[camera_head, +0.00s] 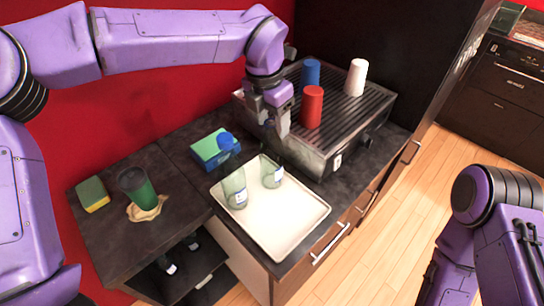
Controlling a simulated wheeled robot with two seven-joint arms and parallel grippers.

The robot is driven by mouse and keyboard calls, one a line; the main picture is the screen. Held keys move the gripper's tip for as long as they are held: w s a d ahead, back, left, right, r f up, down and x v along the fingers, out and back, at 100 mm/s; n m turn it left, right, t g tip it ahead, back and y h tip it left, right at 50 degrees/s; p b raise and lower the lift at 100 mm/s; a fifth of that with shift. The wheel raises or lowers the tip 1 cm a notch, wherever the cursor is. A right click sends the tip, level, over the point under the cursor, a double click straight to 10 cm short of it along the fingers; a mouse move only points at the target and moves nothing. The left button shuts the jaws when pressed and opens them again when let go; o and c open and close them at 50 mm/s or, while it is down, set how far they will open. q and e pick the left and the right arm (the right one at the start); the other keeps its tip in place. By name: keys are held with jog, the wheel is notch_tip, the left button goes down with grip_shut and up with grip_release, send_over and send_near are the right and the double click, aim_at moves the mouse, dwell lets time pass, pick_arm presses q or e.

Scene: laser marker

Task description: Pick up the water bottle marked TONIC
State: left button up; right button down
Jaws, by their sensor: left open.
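Two clear greenish containers with small white labels stand on a white tray (295,225): a left one (235,190) and a right one (272,172). Dark bottles with pale labels, a front one (168,264) and a back one (192,243), show partly in the open shelf at lower left. The labels are too small to read, so I cannot tell which is marked TONIC. My left gripper (276,138) points down, open and empty, above and behind the tray, in front of the ribbed-top machine. My right arm shows at the lower right, its gripper out of view.
A ribbed-top machine (340,125) carries red (312,106), blue (311,72) and white (356,77) cups. A blue-green box (213,150), a dark green cup (138,188) and a sponge (92,194) stand on the left counter. The floor at right is clear.

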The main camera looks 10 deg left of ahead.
pick_arm(q)
jog(key=shift+s+r, duration=0.2)
jog(key=shift+s, duration=0.05)
jog(key=shift+s+r, duration=0.1)
jog(key=shift+s, duration=0.15)
jog(key=c, duration=0.3)
jog(key=shift+s, duration=0.1)
jog(key=c, duration=0.6)
grip_shut()
jog(key=shift+w, duration=0.2)
pick_arm(e)
jog(key=shift+s, duration=0.25)
